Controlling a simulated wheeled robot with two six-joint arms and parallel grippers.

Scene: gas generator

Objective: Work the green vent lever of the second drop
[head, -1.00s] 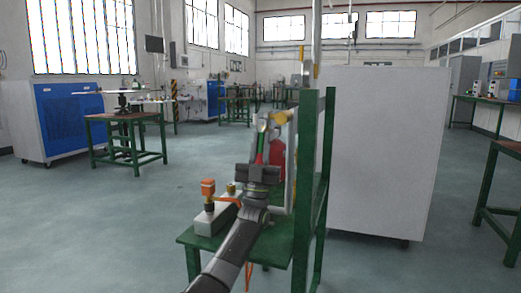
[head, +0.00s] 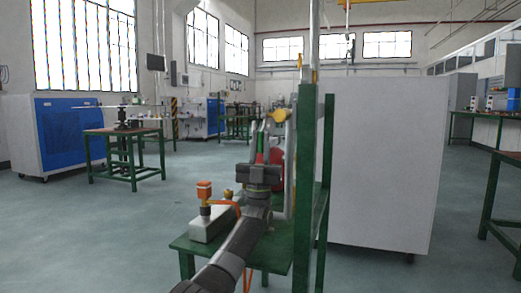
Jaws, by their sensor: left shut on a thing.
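My left gripper (head: 262,133) is upright in the middle of the head view, at the green bench stand. It is shut on a narrow green piece (head: 260,145), which looks like the green vent lever. The piece is small and partly hidden between the fingers, so its exact angle is hard to tell. A yellow fitting (head: 279,116) sits just right of the fingertips, at the top of a pale vertical pipe (head: 291,165). My right gripper is not in view.
A red object (head: 276,156) stands behind the gripper. A grey block (head: 212,222) with an orange-capped fitting (head: 204,190) sits on the green bench (head: 190,243). A green post (head: 303,190) and a large white cabinet (head: 385,160) stand close on the right.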

